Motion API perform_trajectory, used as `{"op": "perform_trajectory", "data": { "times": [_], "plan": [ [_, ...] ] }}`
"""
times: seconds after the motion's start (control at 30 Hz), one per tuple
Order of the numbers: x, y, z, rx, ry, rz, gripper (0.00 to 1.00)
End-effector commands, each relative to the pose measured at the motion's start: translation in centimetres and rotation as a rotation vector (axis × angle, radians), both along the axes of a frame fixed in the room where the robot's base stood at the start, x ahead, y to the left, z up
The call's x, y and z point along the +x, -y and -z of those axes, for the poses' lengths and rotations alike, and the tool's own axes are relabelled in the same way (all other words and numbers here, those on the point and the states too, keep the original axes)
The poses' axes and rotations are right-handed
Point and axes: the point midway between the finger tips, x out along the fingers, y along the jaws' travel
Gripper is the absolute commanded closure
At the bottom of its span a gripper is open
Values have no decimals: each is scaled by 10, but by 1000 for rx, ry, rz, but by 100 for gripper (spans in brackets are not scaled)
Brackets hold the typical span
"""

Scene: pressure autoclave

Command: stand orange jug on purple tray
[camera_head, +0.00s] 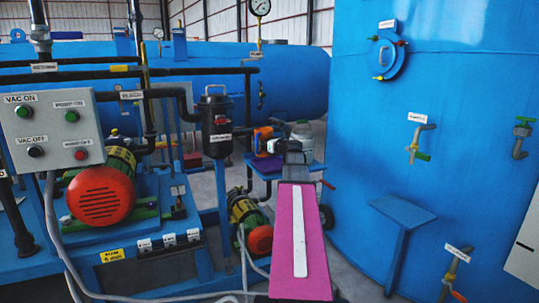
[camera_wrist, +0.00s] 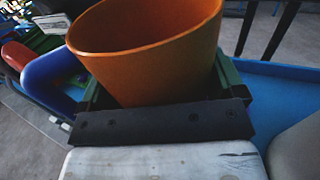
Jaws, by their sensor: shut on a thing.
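The orange jug (camera_wrist: 150,45) fills the upper middle of the wrist view, its open rim facing up and slightly tilted in the picture. My gripper (camera_wrist: 160,95) is shut on it, with greenish fingers at both sides. In the head view an orange shape (camera_head: 262,138), likely the jug, shows beyond the end of my arm; my fingers there are too small to make out. A bluish-purple flat surface (camera_head: 262,165) lies below it; I cannot tell whether this is the purple tray. The jug's base is hidden, so I cannot tell whether it touches anything.
A pale container (camera_head: 302,130) stands just right of the orange shape. A large blue tank (camera_head: 440,120) with taps and a small blue shelf (camera_head: 402,211) is at the right. A pump with a red end (camera_head: 100,195) and a control box (camera_head: 52,130) are at the left.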

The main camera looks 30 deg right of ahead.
Motion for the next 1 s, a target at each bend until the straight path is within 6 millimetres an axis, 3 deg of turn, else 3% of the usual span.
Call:
{"op": "perform_trajectory", "data": {
  "times": [0.1, 0.23, 0.37, 0.67, 1.0],
  "plan": [
    [6, 19, 11, 1, 1, 2, 48],
    [7, 27, 16, 1, 1, 0, 48],
    [7, 28, 21, 0, 1, -1, 48],
    [7, 27, 56, 1, 1, -1, 48],
    [7, 27, 58, 0, 1, 0, 48]
  ]
}}
